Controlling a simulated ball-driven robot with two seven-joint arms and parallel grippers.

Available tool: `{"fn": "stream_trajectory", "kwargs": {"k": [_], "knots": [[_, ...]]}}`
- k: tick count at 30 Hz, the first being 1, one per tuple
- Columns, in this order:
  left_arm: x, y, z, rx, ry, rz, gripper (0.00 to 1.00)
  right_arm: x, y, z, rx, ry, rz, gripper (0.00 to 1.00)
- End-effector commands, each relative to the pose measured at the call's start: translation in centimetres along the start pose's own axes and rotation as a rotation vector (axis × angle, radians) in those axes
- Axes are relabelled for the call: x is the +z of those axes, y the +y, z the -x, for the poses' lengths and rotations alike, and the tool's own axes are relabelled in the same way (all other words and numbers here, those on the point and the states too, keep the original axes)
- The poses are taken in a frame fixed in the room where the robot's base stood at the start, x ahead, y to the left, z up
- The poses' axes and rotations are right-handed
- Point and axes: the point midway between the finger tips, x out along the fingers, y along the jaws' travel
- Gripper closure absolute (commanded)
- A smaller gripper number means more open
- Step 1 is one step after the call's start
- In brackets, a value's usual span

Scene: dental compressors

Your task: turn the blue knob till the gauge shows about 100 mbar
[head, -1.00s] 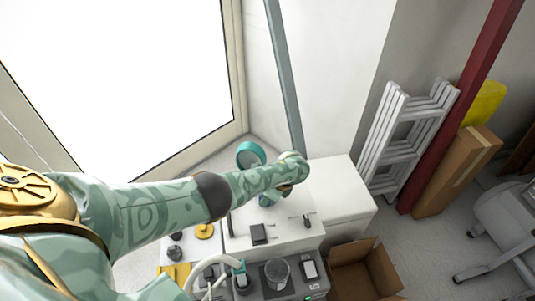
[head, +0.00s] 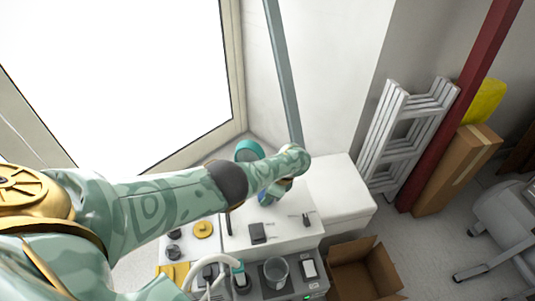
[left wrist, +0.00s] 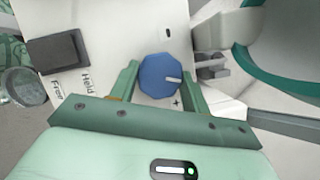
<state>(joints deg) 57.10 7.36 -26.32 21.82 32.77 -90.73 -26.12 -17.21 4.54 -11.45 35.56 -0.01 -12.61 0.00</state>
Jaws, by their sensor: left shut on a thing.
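The blue knob (left wrist: 159,76) is faceted, with a white pointer line that points right in the left wrist view. It sits on a white panel between the two green fingers of my left gripper (left wrist: 160,72), which is shut on it. In the head view my left gripper (head: 274,190) reaches down to the white unit and largely hides the knob. A round teal-rimmed thing (head: 249,151) behind the hand may be the gauge; no readable dial shows. My right gripper is in neither view.
A dark switch (left wrist: 58,52) stands on the panel by the words Held and Free. A cardboard box (head: 363,267) is open on the floor in front. A white ladder (head: 405,135) leans at the right, and a white block (head: 340,190) adjoins the unit.

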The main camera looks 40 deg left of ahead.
Motion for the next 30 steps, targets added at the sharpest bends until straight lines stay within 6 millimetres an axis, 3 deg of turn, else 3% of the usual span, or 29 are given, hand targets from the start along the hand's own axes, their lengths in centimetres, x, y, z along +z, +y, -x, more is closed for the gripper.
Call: {"fn": "stream_trajectory", "kwargs": {"k": [1,2,4,12,16,30], "knots": [[-0.1,0.1,-0.1,0.002,0.0,-0.001,0.76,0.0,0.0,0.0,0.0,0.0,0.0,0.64],[-0.1,0.1,-0.1,0.002,0.001,-0.001,0.48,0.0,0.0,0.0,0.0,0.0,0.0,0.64],[-0.1,0.1,-0.1,0.002,0.001,-0.001,0.31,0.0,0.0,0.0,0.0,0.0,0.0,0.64],[0.0,0.0,0.1,0.0,0.001,-0.001,0.31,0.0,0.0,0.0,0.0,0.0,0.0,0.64],[0.0,-0.1,1.4,-0.003,0.003,0.0,0.31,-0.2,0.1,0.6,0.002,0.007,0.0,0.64],[0.1,0.0,13.3,-0.003,0.004,0.0,0.31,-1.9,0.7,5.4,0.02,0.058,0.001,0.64]]}}
